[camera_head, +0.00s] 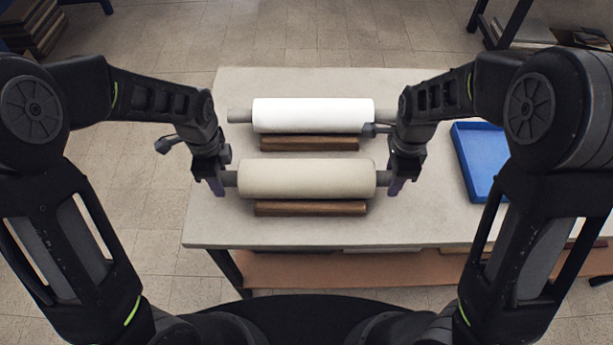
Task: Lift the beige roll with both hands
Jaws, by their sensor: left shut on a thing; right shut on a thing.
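The beige roll (306,179) lies crosswise over the near part of the table, with a grey core end sticking out on each side. My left gripper (216,184) is shut on the left core end. My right gripper (397,183) is shut on the right core end. The roll looks level. A brown wooden bar (310,208) shows just in front of and below it. I cannot tell whether the roll touches the bar or is held above it.
A white roll (312,115) lies behind, with another brown bar (309,144) in front of it. A blue tray (465,165) sits at the table's right. The grey table (210,232) is bare at the front left. A lower shelf (340,268) shows below.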

